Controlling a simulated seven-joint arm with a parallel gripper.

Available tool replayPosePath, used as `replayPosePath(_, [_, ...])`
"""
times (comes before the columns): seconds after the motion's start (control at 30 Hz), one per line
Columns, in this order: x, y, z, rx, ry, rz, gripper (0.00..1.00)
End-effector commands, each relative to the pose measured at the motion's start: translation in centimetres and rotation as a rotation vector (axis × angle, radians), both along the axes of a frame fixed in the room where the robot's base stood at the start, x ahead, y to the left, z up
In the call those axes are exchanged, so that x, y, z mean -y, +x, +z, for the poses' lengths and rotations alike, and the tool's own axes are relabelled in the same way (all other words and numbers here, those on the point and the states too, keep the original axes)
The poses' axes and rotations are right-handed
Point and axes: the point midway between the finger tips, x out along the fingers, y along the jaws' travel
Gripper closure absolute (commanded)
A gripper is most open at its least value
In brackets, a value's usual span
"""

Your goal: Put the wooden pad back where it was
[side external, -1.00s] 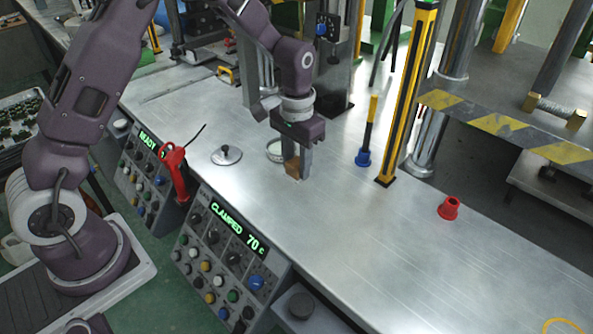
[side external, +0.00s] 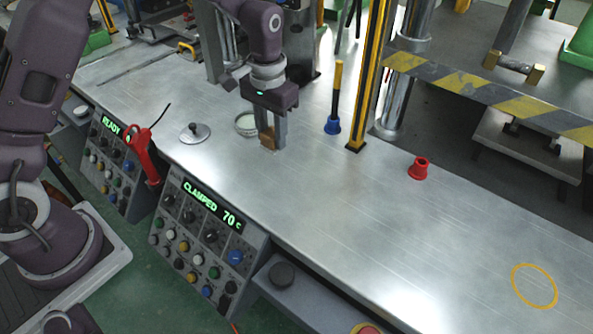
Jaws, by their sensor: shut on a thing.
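The wooden pad (side external: 268,142) is a small brown block between the fingers of my gripper (side external: 272,140). My gripper is shut on it and points straight down, close above or at the metal table top (side external: 330,215). I cannot tell whether the pad touches the table. A yellow ring (side external: 534,286) is marked on the table at the lower right, with nothing inside it.
A round pan (side external: 246,124) sits just behind my gripper, and a metal lid (side external: 195,133) lies to its left. A blue-based brush (side external: 333,122), a yellow-black post (side external: 366,85) and a red cup (side external: 419,168) stand to the right. The front right table is clear.

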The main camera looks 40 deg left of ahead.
Motion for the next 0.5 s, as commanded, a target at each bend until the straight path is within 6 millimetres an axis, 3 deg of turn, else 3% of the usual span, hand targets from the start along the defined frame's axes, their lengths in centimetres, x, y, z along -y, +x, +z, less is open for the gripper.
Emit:
replayPosePath(0.3, [12.1, 0.3, 1.7, 0.003, -0.001, -0.010, 1.00])
replayPosePath(0.4, [14.3, -0.1, 1.8, 0.001, 0.000, -0.006, 1.00])
replayPosePath(0.5, [14.9, -0.3, 0.2, -0.004, 0.002, -0.003, 1.00])
